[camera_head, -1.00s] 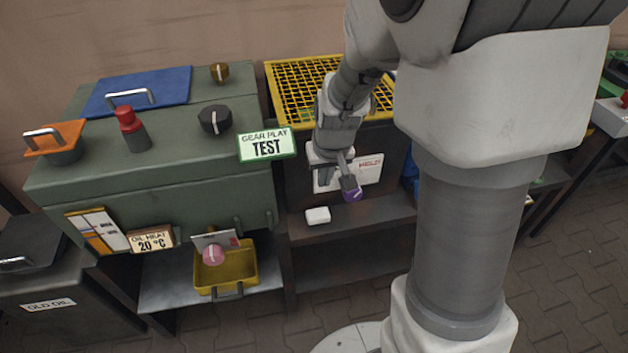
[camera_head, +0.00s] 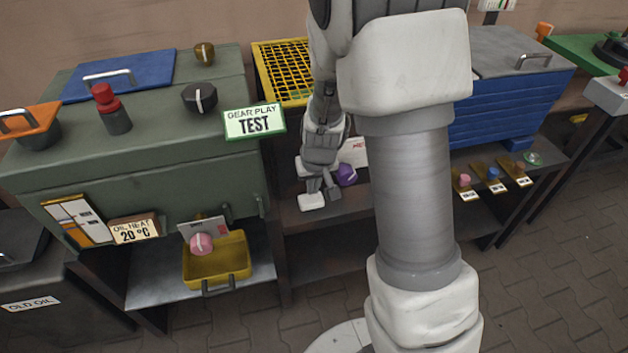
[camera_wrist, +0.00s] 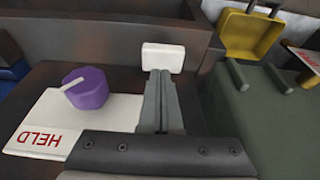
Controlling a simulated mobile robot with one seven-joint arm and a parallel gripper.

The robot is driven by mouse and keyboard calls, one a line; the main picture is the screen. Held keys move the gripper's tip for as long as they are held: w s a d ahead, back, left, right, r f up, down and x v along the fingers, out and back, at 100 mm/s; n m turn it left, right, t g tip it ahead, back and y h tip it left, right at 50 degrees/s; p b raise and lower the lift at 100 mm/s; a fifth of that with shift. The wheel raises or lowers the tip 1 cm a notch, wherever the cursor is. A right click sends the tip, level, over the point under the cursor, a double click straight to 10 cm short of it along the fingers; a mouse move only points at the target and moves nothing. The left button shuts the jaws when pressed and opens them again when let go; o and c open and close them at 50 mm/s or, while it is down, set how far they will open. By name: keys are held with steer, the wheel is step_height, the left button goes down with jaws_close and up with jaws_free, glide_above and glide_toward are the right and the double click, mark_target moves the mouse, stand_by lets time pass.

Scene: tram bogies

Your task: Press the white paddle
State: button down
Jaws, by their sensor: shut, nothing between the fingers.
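The white paddle (camera_head: 311,202) is a small rounded block at the front edge of the dark shelf, below the green test sign. In the wrist view the paddle (camera_wrist: 163,57) lies just beyond my fingertips, close to them; I cannot tell whether they touch. My gripper (camera_head: 327,192) is shut and empty, pointing down at the shelf beside the paddle. Its two fingers (camera_wrist: 161,78) are together in the wrist view. The paddle's near edge is partly hidden by the fingertips there.
A purple knob (camera_head: 347,175) with a white pointer stands close by my gripper, on a white card marked HELD (camera_wrist: 45,130). A green cabinet (camera_head: 150,165) stands to the left, with a yellow tray (camera_head: 232,272) below. A blue bin (camera_head: 505,105) stands to the right.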

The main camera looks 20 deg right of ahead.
mark_target(313, 200)
steer(key=shift+f, duration=0.95)
steer(key=shift+f+b, duration=1.05)
steer(key=shift+b, duration=0.05)
steer(key=shift+r, duration=0.1)
steer(key=shift+s, duration=0.1)
steer(key=shift+r+p, duration=0.55)
steer(key=shift+p, duration=0.1)
steer(key=w+p+v, duration=0.1)
steer(key=p+v, duration=0.5)
steer(key=v, duration=0.7)
steer(key=shift+w+r, duration=0.1)
steer(key=shift+r, duration=0.05)
